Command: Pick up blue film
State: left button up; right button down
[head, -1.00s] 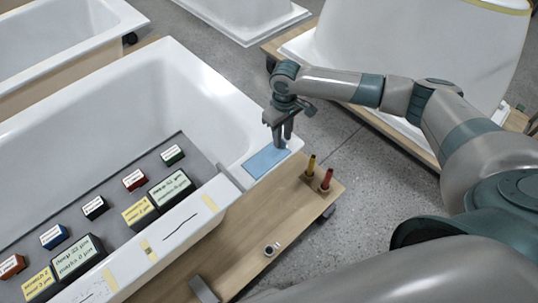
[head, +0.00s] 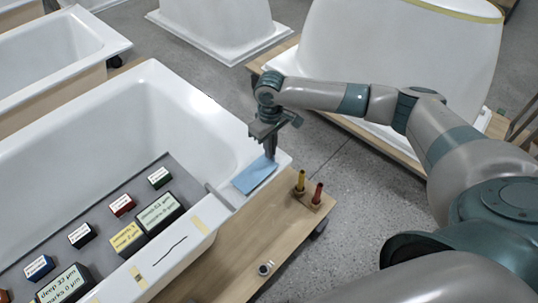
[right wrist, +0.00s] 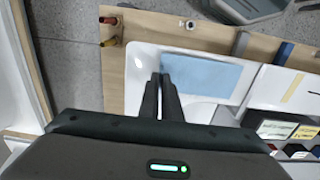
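The blue film (head: 254,176) is a thin light-blue rectangle at the near right corner of the white bathtub's rim. It also shows in the right wrist view (right wrist: 205,76). My right gripper (head: 270,157) is at the film's far right edge with its fingers pointing down. In the right wrist view its fingers (right wrist: 160,78) are close together, with the film's edge between their tips. The film looks slightly bent up at that edge; the rest lies over the rim. My left gripper is in neither current view.
A yellow marker (head: 300,181) and a red marker (head: 317,194) stand on the wooden board (head: 235,250), near a small round item (head: 265,268). Another tub shell (head: 390,60) stands behind my right arm.

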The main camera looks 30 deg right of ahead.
notch_tip(320, 180, up, 2)
jog(key=shift+s+d+r+b, duration=0.15)
jog(key=shift+r+b, duration=0.05)
jog(key=shift+b, duration=0.25)
jog(key=s+d+r+b, duration=0.2)
jog(key=s+d+r, duration=0.4)
jog(key=s, duration=0.3)
jog(key=shift+d+r, duration=0.3)
jog(key=shift+r, duration=0.15)
jog(key=shift+r, duration=0.1)
notch_tip(320, 180, up, 9)
jog(key=p, duration=1.2)
dwell(1.8)
jog(key=shift+f, duration=0.2)
